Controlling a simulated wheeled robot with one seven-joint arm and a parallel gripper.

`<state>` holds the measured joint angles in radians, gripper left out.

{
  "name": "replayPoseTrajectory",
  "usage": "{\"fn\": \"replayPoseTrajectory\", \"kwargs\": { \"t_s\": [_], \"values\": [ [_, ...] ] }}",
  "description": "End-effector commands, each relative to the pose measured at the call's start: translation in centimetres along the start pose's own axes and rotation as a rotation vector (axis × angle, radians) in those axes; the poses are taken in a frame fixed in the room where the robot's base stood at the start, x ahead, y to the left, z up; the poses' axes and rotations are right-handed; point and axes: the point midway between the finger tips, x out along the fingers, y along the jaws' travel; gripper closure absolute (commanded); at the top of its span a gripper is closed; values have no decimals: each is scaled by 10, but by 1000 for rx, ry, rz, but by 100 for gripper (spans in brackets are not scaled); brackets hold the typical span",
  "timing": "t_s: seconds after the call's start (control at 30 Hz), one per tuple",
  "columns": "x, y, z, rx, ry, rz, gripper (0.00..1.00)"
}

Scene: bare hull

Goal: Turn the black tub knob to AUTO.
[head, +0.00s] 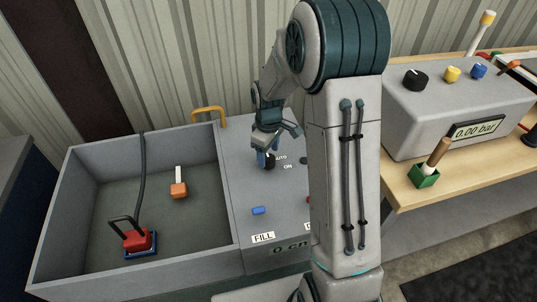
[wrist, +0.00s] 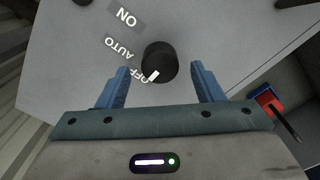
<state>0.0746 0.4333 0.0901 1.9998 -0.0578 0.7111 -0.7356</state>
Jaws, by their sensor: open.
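The black tub knob (wrist: 159,62) stands on the grey panel, with OFF, AUTO (wrist: 116,47) and ON labels in an arc beside it. Its white pointer mark (wrist: 153,76) is by the OFF label. My gripper (wrist: 160,82) is open, with one blue finger on each side of the knob and a gap visible on both sides. In the head view my gripper (head: 266,152) is over the panel, at the knob (head: 269,162), which it partly covers. I cannot tell whether the fingers reach fully down around it.
The grey panel (head: 270,208) also carries a blue handle (head: 259,210) and a FILL label. The open tub (head: 95,200) at left holds a red object (head: 138,240) and an orange float (head: 179,190). A yellow handle (head: 209,111) rises behind. A wooden bench (head: 430,195) stands at right.

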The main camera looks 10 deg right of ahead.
Motion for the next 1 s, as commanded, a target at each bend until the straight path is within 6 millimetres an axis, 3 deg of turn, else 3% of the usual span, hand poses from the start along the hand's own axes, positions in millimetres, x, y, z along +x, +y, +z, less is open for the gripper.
{"fn": "replayPoseTrajectory", "kwargs": {
  "t_s": [0.2,0.47,0.63,0.67,1.0],
  "values": [
    [16,0,0,1,-1,0,39],
    [17,0,0,1,0,0,39],
    [17,0,0,1,0,0,81],
    [17,0,0,1,0,0,84],
    [17,0,0,38,0,1,84]
  ]
}}
